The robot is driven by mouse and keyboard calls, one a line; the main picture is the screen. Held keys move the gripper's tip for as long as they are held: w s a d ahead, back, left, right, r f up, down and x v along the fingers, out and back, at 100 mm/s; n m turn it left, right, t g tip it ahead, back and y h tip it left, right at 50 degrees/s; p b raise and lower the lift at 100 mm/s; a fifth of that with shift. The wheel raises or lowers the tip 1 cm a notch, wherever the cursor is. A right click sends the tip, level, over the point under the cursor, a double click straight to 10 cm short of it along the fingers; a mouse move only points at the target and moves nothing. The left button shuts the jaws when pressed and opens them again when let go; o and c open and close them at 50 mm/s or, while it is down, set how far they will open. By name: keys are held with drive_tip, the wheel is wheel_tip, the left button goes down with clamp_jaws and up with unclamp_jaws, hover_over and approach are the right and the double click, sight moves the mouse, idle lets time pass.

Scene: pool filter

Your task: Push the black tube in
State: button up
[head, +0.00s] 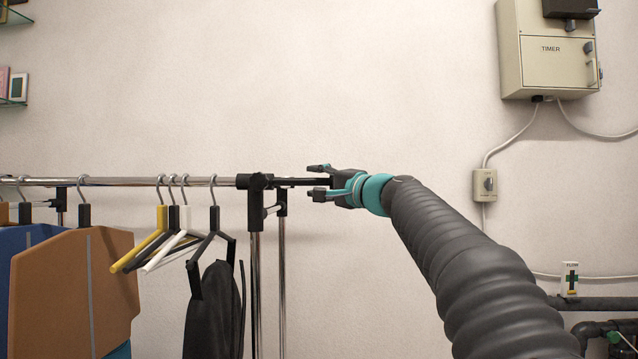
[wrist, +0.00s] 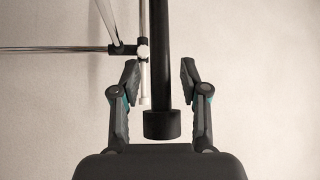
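The black tube (head: 300,181) sticks out to the right from the black joint at the right end of a chrome clothes rail. In the wrist view the tube (wrist: 160,50) runs between my fingers, and its thicker black end cap (wrist: 161,125) sits close in front of my palm. I cannot tell whether cap and palm touch. My gripper (head: 318,181) is at the tube's outer end, pointing left along it. In the wrist view my gripper (wrist: 160,66) is open, with a gap on each side of the tube.
The rack's black joint (head: 255,182) and chrome uprights (head: 282,270) stand left of my gripper. A timer box (head: 548,50) and a switch (head: 485,185) are on the wall at right.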

drive_tip(key=v, duration=1.2)
idle(0.4)
drive_tip(key=s+d+f+n+g+h, duration=0.1)
drive_tip(key=s+f+g+h, duration=0.25)
drive_tip(key=f, duration=0.95)
drive_tip(key=s+f+n+g+h, duration=0.2)
drive_tip(key=s+f+g+h, duration=0.15)
drive_tip(key=f, duration=1.05)
drive_tip(key=s+d+f+n+g+h, duration=0.1)
drive_tip(key=s+f+n, duration=0.1)
drive_tip(key=s+f, duration=0.3)
drive_tip(key=s+d+f+n+h, duration=0.1)
drive_tip(key=s+f, duration=0.5)
drive_tip(key=s, duration=0.6)
drive_tip(key=s+d+f+n+g+h, duration=0.1)
drive_tip(key=s+f+n+h, duration=0.1)
drive_tip(key=s+f, duration=0.3)
drive_tip(key=shift+s+f+n+g+h+p, duration=0.25)
drive_tip(key=shift+s+h+p, duration=0.35)
drive_tip(key=shift+s, duration=1.6)
